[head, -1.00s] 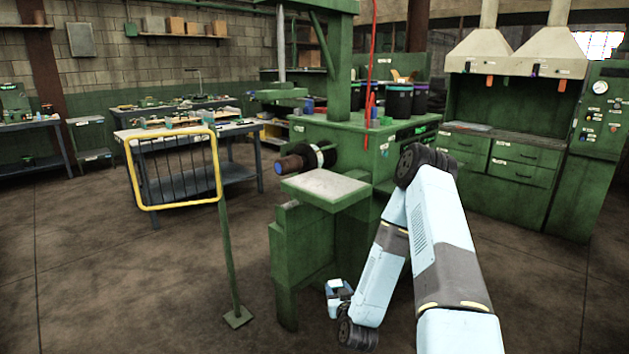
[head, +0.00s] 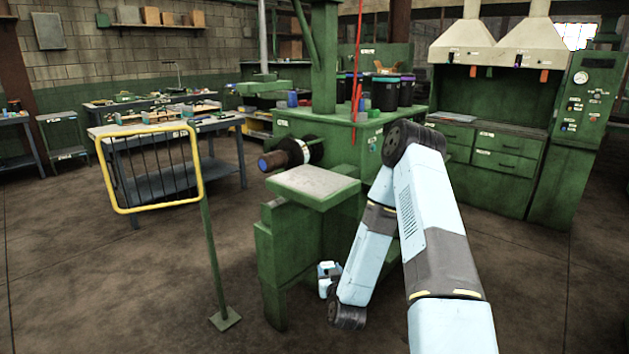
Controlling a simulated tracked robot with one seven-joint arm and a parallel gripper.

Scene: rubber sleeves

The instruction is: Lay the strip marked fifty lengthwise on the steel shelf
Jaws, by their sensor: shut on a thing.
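My gripper (head: 327,280) shows small and partly hidden at the end of my folded arm, low beside the green machine. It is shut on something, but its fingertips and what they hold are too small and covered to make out. A flat grey metal shelf (head: 312,184) juts from the front of the green machine, above and to the left of my gripper. Its top looks bare. I cannot pick out any strip or the marking fifty in this view.
The green machine (head: 345,128) has a dark roller (head: 287,156) just behind the shelf. A yellow-framed guard (head: 150,168) stands on a post at left. Workbenches (head: 165,127) are behind it; green cabinets (head: 500,150) stand at right. The floor at left and right is clear.

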